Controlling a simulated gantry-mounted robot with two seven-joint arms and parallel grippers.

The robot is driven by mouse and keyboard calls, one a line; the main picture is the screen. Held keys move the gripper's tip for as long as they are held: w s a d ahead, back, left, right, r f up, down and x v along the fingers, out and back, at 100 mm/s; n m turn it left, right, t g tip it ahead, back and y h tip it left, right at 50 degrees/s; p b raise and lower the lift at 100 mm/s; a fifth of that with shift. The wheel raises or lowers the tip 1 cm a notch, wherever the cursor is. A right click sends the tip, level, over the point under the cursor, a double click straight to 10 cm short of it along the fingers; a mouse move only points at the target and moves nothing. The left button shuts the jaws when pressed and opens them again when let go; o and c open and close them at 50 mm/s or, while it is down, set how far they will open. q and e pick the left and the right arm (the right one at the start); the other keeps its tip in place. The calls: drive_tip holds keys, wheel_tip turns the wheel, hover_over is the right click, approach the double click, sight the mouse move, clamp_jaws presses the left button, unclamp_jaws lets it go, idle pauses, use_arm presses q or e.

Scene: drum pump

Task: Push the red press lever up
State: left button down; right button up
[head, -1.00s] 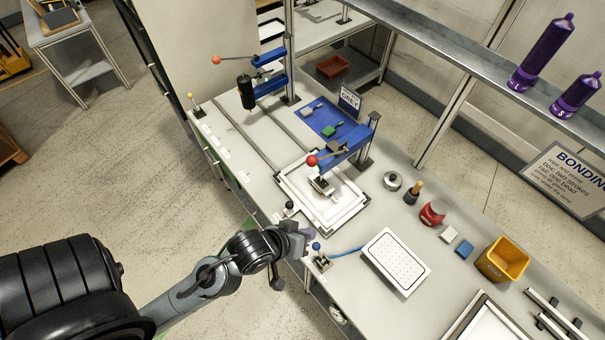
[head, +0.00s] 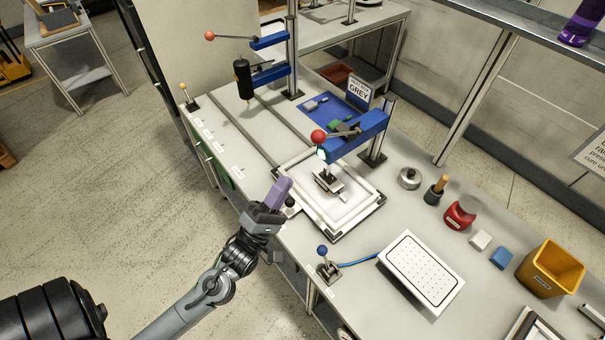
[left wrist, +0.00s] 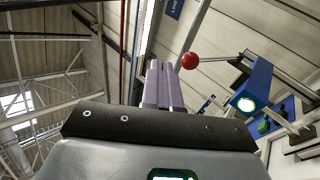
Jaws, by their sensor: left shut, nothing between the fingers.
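The red press lever ends in a red ball knob (head: 318,136) on a thin rod, mounted on a blue press arm (head: 358,134) over a white framed fixture (head: 345,222). The knob also shows in the left wrist view (left wrist: 190,60), just right of the fingertips, its rod running right to the blue press head (left wrist: 255,86). My left gripper (head: 281,188) has purple fingers, shut and empty, pointing upward at the bench's front edge. It is below and left of the knob in the head view, apart from it. My right gripper is out of view.
A black knob (head: 291,202) sits close beside the left gripper. A blue-knobbed lever (head: 322,251) stands nearer, in front of a perforated white plate (head: 421,268). A second blue press with an orange-red knob (head: 210,35) stands farther back. The bench's left strip is mostly clear.

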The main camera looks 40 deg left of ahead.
use_arm(q)
wheel_tip(320, 180, down, 10)
drive_tip(key=a+b, duration=0.2)
drive_tip(key=b, duration=0.6)
drive_tip(key=shift+w+r, duration=0.25)
drive_tip(key=shift+w, duration=0.1)
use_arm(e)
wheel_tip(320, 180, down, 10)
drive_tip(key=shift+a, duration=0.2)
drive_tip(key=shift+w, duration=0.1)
use_arm(q)
drive_tip(key=p+x, duration=0.2)
drive_tip(key=x, duration=1.2)
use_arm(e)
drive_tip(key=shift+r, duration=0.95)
use_arm(q)
drive_tip(key=shift+s+r, duration=0.1)
drive_tip(key=shift+r, duration=0.05)
